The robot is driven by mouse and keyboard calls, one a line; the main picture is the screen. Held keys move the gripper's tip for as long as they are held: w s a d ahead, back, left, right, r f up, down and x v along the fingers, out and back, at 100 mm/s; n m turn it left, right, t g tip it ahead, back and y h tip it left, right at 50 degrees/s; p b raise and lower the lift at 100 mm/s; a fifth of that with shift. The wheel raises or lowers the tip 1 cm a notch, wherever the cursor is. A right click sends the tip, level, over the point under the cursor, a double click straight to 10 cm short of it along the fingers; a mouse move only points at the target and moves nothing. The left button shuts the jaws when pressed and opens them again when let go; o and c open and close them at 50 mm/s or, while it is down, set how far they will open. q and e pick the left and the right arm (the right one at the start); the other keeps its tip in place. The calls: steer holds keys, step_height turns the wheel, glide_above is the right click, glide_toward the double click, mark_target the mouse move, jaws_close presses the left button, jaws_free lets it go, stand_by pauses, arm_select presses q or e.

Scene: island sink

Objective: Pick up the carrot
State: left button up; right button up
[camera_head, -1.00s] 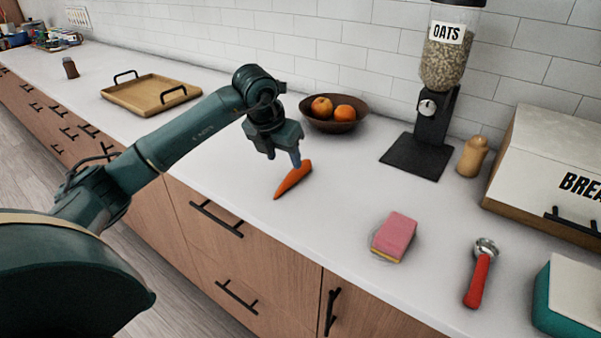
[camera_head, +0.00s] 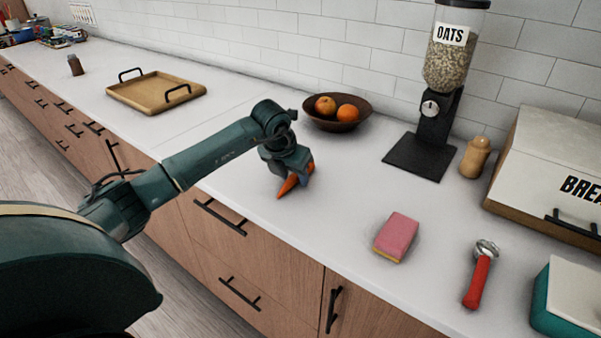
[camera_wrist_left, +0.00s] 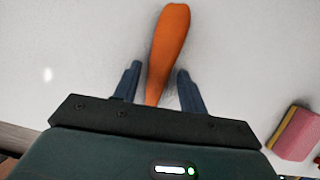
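The orange carrot (camera_head: 289,186) lies on the white counter, partly hidden by my left gripper (camera_head: 303,184) in the head view. In the left wrist view the carrot (camera_wrist_left: 168,48) runs between the two fingers of my left gripper (camera_wrist_left: 158,80). The fingers are open, with a gap visible on each side of the carrot. The carrot's lower end is hidden behind the gripper body. My right gripper is not in view.
A pink and yellow sponge (camera_head: 397,236) and a red-handled tool (camera_head: 478,277) lie to the right. A fruit bowl (camera_head: 337,124) and an oats dispenser (camera_head: 436,110) stand behind. A wooden tray (camera_head: 130,92) is at left. Counter around the carrot is clear.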

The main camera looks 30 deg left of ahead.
arm_select(q)
jaws_close()
